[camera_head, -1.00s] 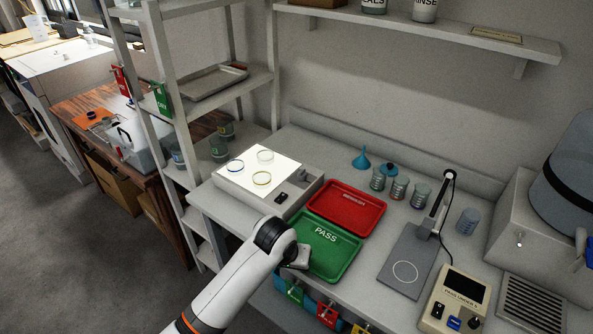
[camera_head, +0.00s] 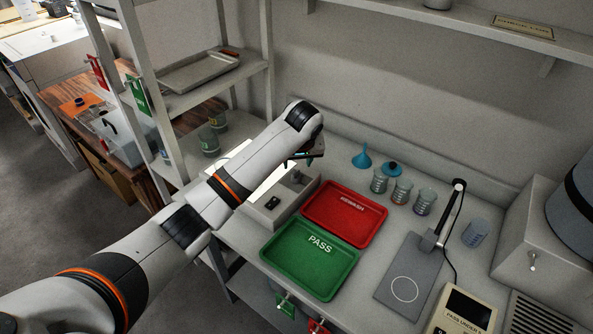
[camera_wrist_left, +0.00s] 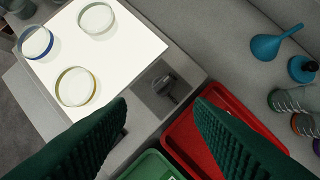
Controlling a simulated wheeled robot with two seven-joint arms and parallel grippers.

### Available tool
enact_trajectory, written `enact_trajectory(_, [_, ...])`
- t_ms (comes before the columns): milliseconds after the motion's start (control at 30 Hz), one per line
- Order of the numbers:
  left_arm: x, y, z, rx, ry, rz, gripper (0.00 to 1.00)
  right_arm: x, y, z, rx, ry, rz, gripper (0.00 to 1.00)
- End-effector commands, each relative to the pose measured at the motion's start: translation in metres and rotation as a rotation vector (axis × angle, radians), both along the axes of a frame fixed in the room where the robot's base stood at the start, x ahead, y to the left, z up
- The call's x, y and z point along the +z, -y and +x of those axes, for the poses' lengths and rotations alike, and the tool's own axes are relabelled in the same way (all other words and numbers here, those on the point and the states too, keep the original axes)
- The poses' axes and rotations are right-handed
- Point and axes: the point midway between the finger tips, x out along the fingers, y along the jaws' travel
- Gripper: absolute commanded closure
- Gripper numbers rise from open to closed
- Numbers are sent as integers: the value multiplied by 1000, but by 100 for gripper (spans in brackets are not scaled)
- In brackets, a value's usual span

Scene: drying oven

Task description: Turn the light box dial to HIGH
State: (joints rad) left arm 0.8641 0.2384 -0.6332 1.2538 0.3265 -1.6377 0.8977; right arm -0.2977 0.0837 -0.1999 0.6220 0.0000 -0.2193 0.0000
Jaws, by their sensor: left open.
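The light box (camera_head: 262,213) is on the bench, largely hidden behind my left arm in the head view. In the left wrist view its lit white top (camera_wrist_left: 118,60) carries three round clear dishes, one with a blue rim and one with a yellowish rim. The dark grey dial (camera_wrist_left: 166,86) is on the grey panel beside the lit top. Its setting is not readable. My left gripper (camera_head: 306,156) is above the box's dial side. In the left wrist view the open green fingers (camera_wrist_left: 162,108) stand on either side of the dial, with nothing between them. My right gripper is out of view.
A green PASS tray (camera_head: 310,279) and a red tray (camera_head: 362,236) lie close to the light box. A blue funnel (camera_head: 362,158) and several beakers stand behind them. A shelf rack (camera_head: 140,60) rises at the left.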

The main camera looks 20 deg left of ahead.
Motion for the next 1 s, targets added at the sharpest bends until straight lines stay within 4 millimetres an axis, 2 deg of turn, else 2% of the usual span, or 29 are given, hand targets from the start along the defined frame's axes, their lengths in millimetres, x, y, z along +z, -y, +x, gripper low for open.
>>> enact_trajectory(67, [-16, -3, 6, 2, -5, 2, 52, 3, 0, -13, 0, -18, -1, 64])
enact_trajectory(167, [-36, -7, 13, 1, -4, 1, 52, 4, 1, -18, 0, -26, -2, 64])
enact_trajectory(400, [-69, -12, 26, -1, -3, 1, 52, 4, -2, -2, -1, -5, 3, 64])
enact_trajectory(600, [-79, -14, 30, -2, 1, 1, 52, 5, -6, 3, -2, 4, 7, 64])
enact_trajectory(867, [-80, -14, 30, -2, 1, 0, 52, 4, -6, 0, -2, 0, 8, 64])
enact_trajectory(1000, [-80, -14, 30, -2, 1, 0, 74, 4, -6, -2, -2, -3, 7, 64])
